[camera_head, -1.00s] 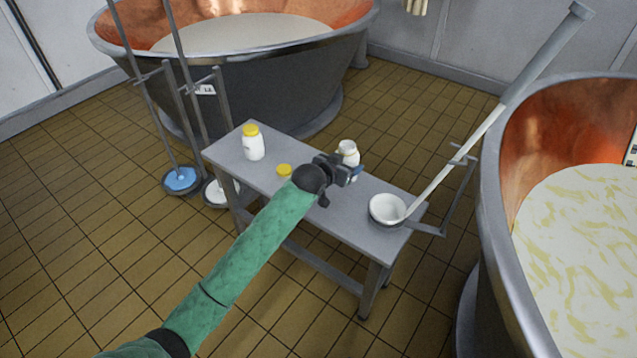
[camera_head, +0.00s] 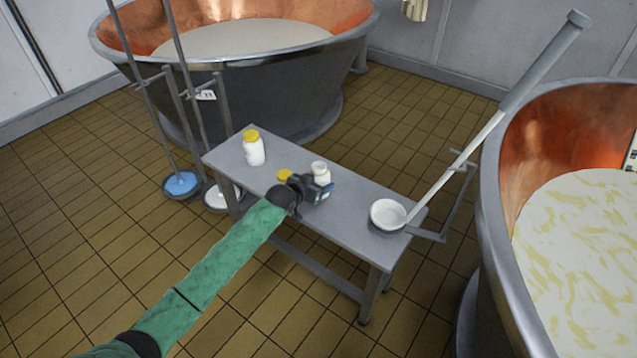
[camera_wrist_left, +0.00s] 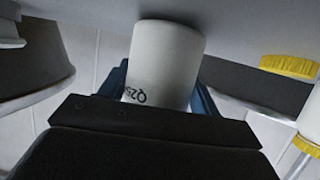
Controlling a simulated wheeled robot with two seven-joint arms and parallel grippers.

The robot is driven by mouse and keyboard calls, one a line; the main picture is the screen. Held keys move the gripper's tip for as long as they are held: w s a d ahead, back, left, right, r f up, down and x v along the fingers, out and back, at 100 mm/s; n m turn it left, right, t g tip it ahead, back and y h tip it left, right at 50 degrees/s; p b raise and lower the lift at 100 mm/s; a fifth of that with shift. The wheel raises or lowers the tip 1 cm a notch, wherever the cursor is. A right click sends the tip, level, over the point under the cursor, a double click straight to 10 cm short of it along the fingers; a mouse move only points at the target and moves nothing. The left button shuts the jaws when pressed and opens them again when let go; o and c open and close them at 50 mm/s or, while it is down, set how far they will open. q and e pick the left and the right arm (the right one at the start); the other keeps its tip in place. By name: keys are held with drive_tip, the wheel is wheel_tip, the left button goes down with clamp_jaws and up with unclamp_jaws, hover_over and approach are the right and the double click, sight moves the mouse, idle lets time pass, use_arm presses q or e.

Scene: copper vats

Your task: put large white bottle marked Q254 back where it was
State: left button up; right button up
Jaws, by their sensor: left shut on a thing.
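The large white bottle marked Q254 (camera_head: 320,171) is in my left gripper (camera_head: 317,187), over the grey table near its middle. It has no cap on. In the left wrist view the bottle (camera_wrist_left: 168,55) is between the blue fingers, and part of its black marking shows upside down. My left gripper is shut on it. I cannot tell whether its base touches the table. A loose yellow cap (camera_head: 284,175) lies on the table just left of the bottle. My right gripper is not in view.
Another white bottle with a yellow cap (camera_head: 253,150) stands at the table's left end. A white ladle bowl (camera_head: 388,214) with a long handle is at the right end. Copper vats stand behind (camera_head: 230,75) and at right (camera_head: 500,230). The tabletop between bottle and ladle is clear.

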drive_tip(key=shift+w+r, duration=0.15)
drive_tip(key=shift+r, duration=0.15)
use_arm(q)
drive_tip(key=shift+f, duration=0.15)
drive_tip(key=o, duration=0.9)
drive_tip(key=shift+c, duration=0.2)
drive_tip(key=o, duration=0.4)
drive_tip(key=shift+c, duration=0.2)
drive_tip(key=shift+o, duration=0.2)
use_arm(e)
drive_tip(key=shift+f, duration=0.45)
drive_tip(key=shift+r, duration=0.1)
